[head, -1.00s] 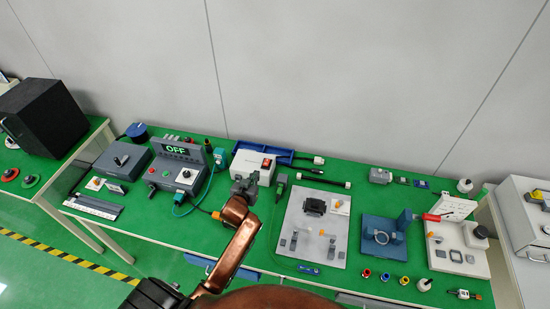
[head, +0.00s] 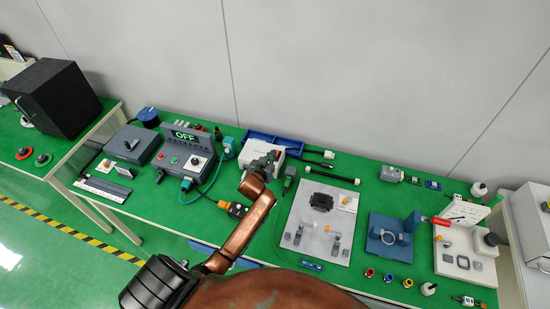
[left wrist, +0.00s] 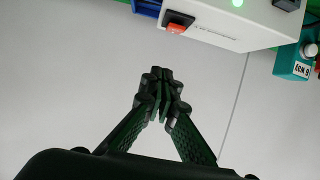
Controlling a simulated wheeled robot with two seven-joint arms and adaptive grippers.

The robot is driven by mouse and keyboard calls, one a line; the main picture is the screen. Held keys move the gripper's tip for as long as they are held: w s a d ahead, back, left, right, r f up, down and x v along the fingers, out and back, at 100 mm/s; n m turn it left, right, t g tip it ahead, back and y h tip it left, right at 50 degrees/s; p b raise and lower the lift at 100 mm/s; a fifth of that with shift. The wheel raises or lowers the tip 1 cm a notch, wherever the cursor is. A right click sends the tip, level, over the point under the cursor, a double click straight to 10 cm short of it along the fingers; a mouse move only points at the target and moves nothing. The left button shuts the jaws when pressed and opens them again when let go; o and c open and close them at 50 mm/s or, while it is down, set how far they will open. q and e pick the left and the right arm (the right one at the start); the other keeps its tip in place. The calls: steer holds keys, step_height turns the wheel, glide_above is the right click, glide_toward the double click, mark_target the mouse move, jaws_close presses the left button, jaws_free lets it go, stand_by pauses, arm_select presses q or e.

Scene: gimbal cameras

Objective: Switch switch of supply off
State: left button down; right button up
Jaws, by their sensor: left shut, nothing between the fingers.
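The supply is a white box (head: 262,145) near the back middle of the green table, partly hidden behind my left gripper in the head view. In the left wrist view the white box (left wrist: 222,24) appears at the top, with a red rocker switch (left wrist: 176,28) in a black frame on its face and a lit green light (left wrist: 238,3). My left gripper (head: 270,160) is in front of the box. In the left wrist view its fingers (left wrist: 163,82) are together and empty, below the switch and apart from it. My right gripper is not in view.
A grey control unit (head: 178,160) with an OFF display stands left of the supply. A blue tray (head: 262,135) lies behind it. A teal plug unit (left wrist: 296,62) is beside it. A grey fixture board (head: 312,240) is to the right.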

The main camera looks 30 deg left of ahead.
arm_select(q)
steer(key=x, duration=0.5)
steer(key=shift+w+a+f, duration=0.1)
steer(key=shift+w, duration=0.05)
steer(key=f, duration=0.2)
steer(key=shift+s+f, duration=0.3)
steer(key=shift+s, duration=0.1)
steer(key=shift+f, duration=0.65)
steer(key=shift+s, duration=0.1)
